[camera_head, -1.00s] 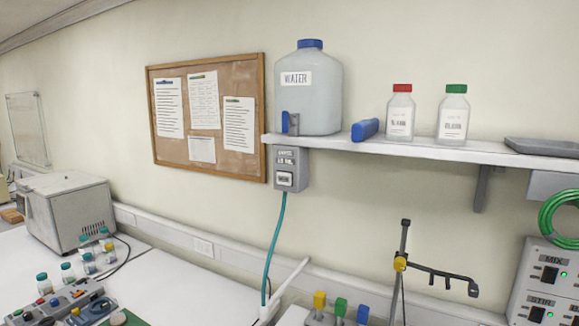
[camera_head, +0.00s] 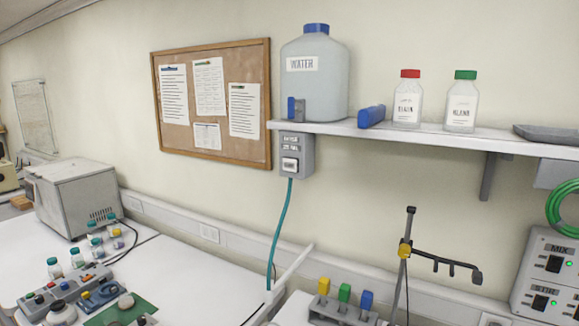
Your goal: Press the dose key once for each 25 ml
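The dispenser box (camera_head: 294,152) is grey and hangs under the left end of the shelf. Its label seems to read "25 ML", and its pale dose key (camera_head: 290,164) is on the front. A large water jug (camera_head: 314,85) with a blue cap and blue tap stands on the shelf above it. A teal hose (camera_head: 281,232) runs down from the box toward the bench. Where the hose ends is hard to make out. Neither of my grippers is in view, and nothing touches the key.
The shelf (camera_head: 400,133) also holds a blue cylinder (camera_head: 371,116), two capped bottles and a grey tray (camera_head: 545,134). A metal stand (camera_head: 404,262) and MIX/STIR panel (camera_head: 550,270) are at right. Vials, a control box (camera_head: 66,287) and a white oven (camera_head: 78,196) crowd the left bench.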

